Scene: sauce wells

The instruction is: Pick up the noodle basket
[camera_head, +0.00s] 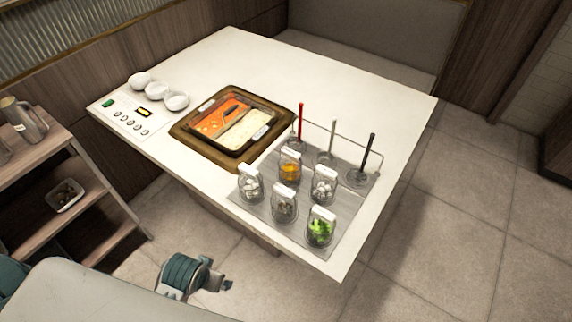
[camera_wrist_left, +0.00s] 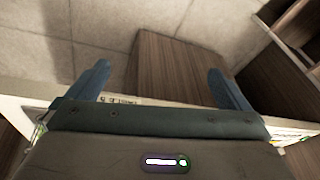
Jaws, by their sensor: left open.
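Three long-handled utensils hang on a wire rack at the table's right side. Their handles are red (camera_head: 301,118), grey (camera_head: 332,135) and black (camera_head: 368,148), and round wire bowls show at the lower ends. I cannot tell which one is the noodle basket. My left gripper (camera_wrist_left: 159,68) is open and empty in the left wrist view, with its two blue-grey fingers wide apart. A teal and grey part of my arm shows at the bottom of the head view, off the table's near edge and well away from the rack. My right gripper is not in view.
Several jars with white lids, one holding greens (camera_head: 320,230), stand on a grey tray (camera_head: 345,212) before the rack. A divided soup pot (camera_head: 268,133) sits in a brown frame. White bowls (camera_head: 176,100) stand at the left. The white table's (camera_head: 330,85) far side is clear.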

